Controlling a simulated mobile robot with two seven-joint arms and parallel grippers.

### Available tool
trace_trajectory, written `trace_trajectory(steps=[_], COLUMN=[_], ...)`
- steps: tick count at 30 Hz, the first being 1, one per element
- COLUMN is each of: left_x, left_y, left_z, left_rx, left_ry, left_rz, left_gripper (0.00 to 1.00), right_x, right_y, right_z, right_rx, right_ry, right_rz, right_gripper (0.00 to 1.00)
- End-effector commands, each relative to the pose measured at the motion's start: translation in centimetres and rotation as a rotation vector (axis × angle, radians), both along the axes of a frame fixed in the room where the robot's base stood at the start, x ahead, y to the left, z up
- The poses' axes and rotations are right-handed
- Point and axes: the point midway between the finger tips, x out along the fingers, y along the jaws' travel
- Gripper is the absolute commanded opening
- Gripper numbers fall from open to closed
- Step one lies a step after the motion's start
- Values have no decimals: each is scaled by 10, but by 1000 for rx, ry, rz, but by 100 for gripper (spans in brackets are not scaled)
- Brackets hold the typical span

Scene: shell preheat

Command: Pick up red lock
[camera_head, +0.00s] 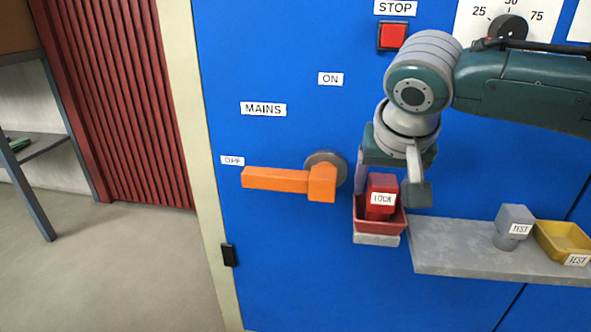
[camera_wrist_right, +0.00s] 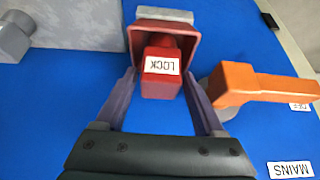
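The red lock (camera_head: 381,190), with a white LOCK label, stands in a small red tray (camera_head: 394,226) on the blue cabinet front. In the right wrist view the red lock (camera_wrist_right: 161,84) shows ahead, partly in front of the red tray (camera_wrist_right: 190,24). My right gripper (camera_head: 391,196) is at the lock, coming from above. In the right wrist view my right gripper (camera_wrist_right: 166,80) is open, with one finger on each side of the lock and gaps between. My left gripper is in neither view.
An orange MAINS handle (camera_head: 290,179) sticks out left of the tray, close to a right finger in the wrist view. A grey shelf (camera_head: 455,257) to the right bears a grey TEST piece (camera_head: 513,222) and a yellow tray (camera_head: 562,237). A red STOP button (camera_head: 393,36) is above.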

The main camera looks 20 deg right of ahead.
Motion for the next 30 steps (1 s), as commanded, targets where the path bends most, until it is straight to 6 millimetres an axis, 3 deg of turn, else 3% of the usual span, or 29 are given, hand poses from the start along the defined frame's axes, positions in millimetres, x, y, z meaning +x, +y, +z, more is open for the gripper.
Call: trace_trajectory(steps=[2, 18, 26, 30], left_x=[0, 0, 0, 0], left_y=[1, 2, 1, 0], left_z=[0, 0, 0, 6], left_rx=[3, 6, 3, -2], left_ry=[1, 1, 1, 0], left_rz=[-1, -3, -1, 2], left_gripper=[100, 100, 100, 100], right_x=[0, 0, 0, 0], right_y=[0, 0, 0, 0], right_z=[0, 0, 0, 12], right_rx=[0, -1, -1, -1], right_ry=[0, 0, 0, -1], right_rz=[0, 0, 0, 0], right_gripper=[60, 0, 0, 0])
